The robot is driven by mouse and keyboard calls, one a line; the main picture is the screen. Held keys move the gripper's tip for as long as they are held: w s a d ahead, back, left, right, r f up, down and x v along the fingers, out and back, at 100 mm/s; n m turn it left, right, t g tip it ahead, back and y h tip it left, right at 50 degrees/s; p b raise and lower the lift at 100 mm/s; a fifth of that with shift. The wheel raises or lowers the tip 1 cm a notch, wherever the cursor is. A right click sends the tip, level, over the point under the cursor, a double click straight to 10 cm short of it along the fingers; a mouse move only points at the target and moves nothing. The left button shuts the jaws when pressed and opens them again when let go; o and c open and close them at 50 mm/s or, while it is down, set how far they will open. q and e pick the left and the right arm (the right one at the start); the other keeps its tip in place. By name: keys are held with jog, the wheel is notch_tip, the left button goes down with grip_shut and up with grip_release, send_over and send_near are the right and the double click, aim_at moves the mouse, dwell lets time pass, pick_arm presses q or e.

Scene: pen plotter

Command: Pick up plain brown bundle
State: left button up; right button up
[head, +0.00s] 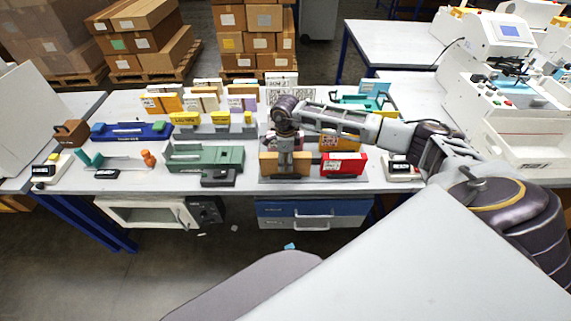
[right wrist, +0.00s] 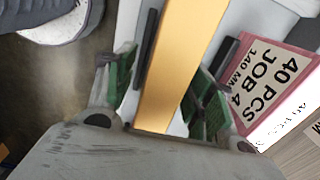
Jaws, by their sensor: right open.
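The plain brown bundle (head: 269,166) stands on the table's front part, partly hidden by my right gripper (head: 285,172). My right gripper points down over its middle. In the right wrist view the bundle (right wrist: 181,55) runs between the two open fingers, one on each side, and has no label on the face that shows. I cannot tell whether the fingers touch it. My left gripper is not in view.
A red labelled bundle (head: 344,166) stands close to the right, also beside the right finger in the wrist view (right wrist: 275,75). A green plotter-like device (head: 203,158) is to the left. Several labelled bundles (head: 203,97) stand behind. A drawer unit (head: 313,213) is below.

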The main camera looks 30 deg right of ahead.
jog(key=shift+f, duration=1.25)
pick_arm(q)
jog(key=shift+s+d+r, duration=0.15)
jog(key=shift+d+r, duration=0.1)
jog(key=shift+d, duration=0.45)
pick_arm(e)
grip_shut()
